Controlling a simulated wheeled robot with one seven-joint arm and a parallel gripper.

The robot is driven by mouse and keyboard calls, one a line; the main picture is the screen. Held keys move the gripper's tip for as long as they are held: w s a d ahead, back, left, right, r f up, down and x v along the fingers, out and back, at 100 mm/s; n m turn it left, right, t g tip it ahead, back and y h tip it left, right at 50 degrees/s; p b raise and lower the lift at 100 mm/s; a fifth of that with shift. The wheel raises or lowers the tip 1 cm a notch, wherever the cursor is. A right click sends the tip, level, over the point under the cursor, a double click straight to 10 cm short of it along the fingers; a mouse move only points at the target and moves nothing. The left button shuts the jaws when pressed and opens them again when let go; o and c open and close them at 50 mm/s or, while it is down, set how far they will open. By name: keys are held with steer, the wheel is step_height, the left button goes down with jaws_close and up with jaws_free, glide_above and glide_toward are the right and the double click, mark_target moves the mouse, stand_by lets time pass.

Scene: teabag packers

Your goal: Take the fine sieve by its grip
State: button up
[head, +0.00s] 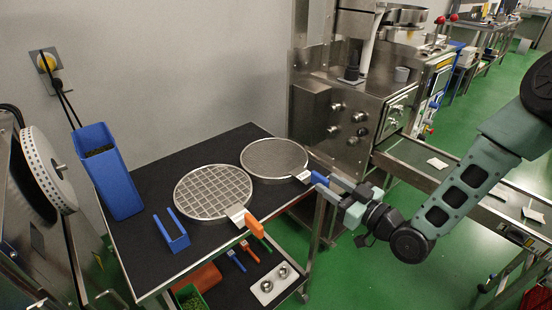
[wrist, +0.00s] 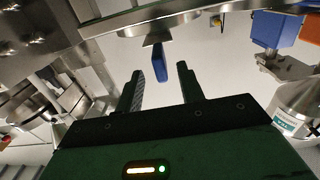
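The fine sieve (head: 274,157), a round pan with a dense mesh, lies at the back right of the dark table top. Its blue grip (head: 319,178) sticks out past the table's right edge toward my gripper (head: 328,184). In the wrist view the blue grip (wrist: 160,62) stands ahead of the gap between my two fingers (wrist: 160,80), around the level of their tips. The fingers are apart with nothing between their pads. I cannot tell whether the tips overlap the grip's end. A coarse sieve (head: 213,191) with an orange grip (head: 253,228) lies nearer.
A tall blue bin (head: 108,172) and a blue holder (head: 172,233) stand on the table's left (head: 144,255). A steel machine (head: 345,110) is close behind. A conveyor (head: 440,174) with white packets runs at right. Lower shelf holds tools.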

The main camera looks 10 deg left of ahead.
steer(key=shift+p+x, duration=0.35)
steer(key=shift+x, duration=1.5)
steer(key=shift+s+a, duration=0.1)
jaws_close()
